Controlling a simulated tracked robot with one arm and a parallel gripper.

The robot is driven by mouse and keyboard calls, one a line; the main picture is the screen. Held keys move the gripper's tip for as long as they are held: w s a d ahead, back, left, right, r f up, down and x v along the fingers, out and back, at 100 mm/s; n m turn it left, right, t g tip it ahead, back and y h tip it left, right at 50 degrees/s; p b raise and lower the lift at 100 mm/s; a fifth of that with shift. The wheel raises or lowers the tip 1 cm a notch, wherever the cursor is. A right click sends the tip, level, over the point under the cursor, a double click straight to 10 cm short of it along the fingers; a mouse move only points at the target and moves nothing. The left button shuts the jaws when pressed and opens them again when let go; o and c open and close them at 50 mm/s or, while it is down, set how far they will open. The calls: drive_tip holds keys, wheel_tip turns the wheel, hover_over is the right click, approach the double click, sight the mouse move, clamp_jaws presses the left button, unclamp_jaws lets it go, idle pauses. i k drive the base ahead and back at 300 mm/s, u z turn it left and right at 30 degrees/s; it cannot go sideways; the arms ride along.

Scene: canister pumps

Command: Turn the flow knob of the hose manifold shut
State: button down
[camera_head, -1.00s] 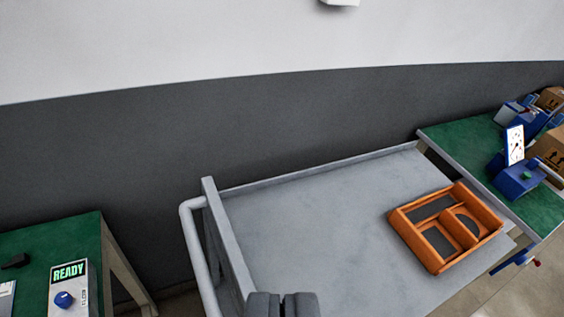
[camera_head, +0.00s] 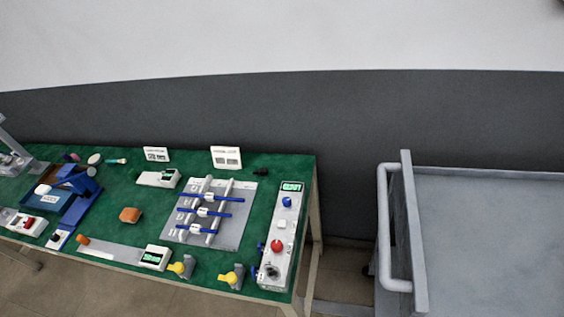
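A grey plate with white uprights and several blue bars (camera_head: 209,213) lies on the green table, right of its middle. It may be the hose manifold, but I cannot tell for sure. A tall light-grey control box (camera_head: 282,238) stands at the table's right end, with a lit display (camera_head: 291,187), a blue knob (camera_head: 287,202) and a red knob (camera_head: 277,246). Two yellow-topped fittings (camera_head: 181,268) (camera_head: 232,277) sit at the front edge. I cannot tell which part is the flow knob, or its setting. My gripper is not in view.
A grey cart with a pale handle rail (camera_head: 384,230) stands right of the green table, with a narrow floor gap between. A dark grey wall band runs behind.

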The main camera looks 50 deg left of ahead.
sight(287, 201)
drive_tip(key=u, duration=0.9)
drive_tip(key=k, duration=1)
drive_tip(key=u, duration=0.1)
